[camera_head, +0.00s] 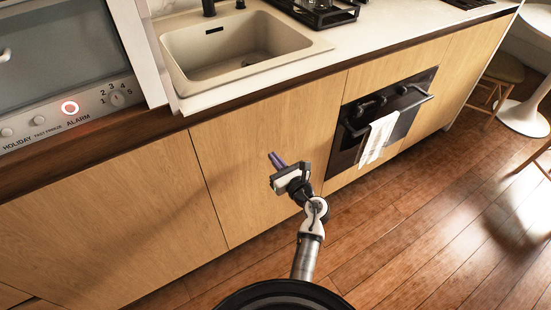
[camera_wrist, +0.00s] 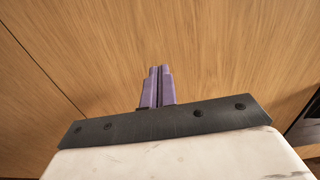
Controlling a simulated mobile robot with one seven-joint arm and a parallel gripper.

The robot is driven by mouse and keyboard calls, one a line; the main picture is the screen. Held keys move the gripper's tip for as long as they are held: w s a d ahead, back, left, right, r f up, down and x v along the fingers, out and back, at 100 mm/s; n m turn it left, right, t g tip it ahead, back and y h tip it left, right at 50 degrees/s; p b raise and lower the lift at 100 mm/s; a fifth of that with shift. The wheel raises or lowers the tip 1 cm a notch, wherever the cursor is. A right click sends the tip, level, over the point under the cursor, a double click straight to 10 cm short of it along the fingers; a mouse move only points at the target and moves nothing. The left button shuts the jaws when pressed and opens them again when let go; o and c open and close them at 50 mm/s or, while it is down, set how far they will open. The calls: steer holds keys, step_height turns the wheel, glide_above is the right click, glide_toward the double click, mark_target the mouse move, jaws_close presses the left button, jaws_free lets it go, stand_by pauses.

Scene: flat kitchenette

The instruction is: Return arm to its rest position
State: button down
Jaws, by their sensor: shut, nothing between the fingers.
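My arm reaches up from the bottom of the head view toward the wooden cabinet fronts. My gripper (camera_head: 275,157) is at its end, in front of the cabinet door (camera_head: 232,182) left of the oven. In the wrist view, the two purple fingers of my gripper (camera_wrist: 157,70) lie side by side, pressed together, with nothing between them. Behind them is only wood-grain cabinet front. I cannot tell the exact gap between the fingertips and the cabinet.
An oven (camera_head: 376,125) with a white towel (camera_head: 379,138) on its handle is to the right. Above are a countertop and a sink (camera_head: 230,50). A freezer panel (camera_head: 70,106) is at upper left. Wooden floor (camera_head: 430,225) lies open at right; a stool (camera_head: 504,70) stands at the far right.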

steer(key=b+v, duration=0.1)
steer(key=v, duration=0.9)
steer(key=shift+b, duration=0.35)
steer(key=shift+w, duration=0.1)
